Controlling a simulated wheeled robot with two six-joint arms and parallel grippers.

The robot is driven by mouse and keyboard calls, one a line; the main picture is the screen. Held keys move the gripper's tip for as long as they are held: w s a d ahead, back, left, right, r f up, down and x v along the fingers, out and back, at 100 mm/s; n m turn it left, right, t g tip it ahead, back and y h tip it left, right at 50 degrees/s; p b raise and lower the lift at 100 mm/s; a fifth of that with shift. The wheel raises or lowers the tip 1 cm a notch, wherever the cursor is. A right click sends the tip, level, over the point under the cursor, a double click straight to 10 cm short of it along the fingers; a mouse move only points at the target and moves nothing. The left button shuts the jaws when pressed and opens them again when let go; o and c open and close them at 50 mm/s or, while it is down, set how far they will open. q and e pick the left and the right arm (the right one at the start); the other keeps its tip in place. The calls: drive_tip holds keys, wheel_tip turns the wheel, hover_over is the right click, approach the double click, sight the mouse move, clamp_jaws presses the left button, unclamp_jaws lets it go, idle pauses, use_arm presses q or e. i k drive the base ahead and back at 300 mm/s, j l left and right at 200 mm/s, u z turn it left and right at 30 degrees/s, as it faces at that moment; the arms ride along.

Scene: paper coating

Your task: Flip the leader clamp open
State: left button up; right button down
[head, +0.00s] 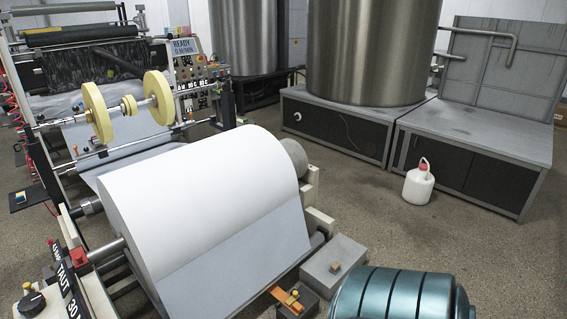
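An orange flat lever (287,299) with a small yellow knob lies on a dark block beside the lower right end of the large paper roll. It may be the leader clamp; no label shows, and I cannot tell whether it is open or shut. The large white paper roll (195,185) sits on a shaft in the machine's front stand. Its smooth sheet hangs down the front side. Neither of my grippers is in view.
A teal ribbed drum (400,295) fills the lower right. A white jug (418,185) stands on the floor. A control panel (190,75) reads READY. Open floor lies right of the roll.

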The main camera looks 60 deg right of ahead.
sight(289, 300)
drive_tip(key=l+z, duration=0.1)
drive_tip(key=z, duration=1.9)
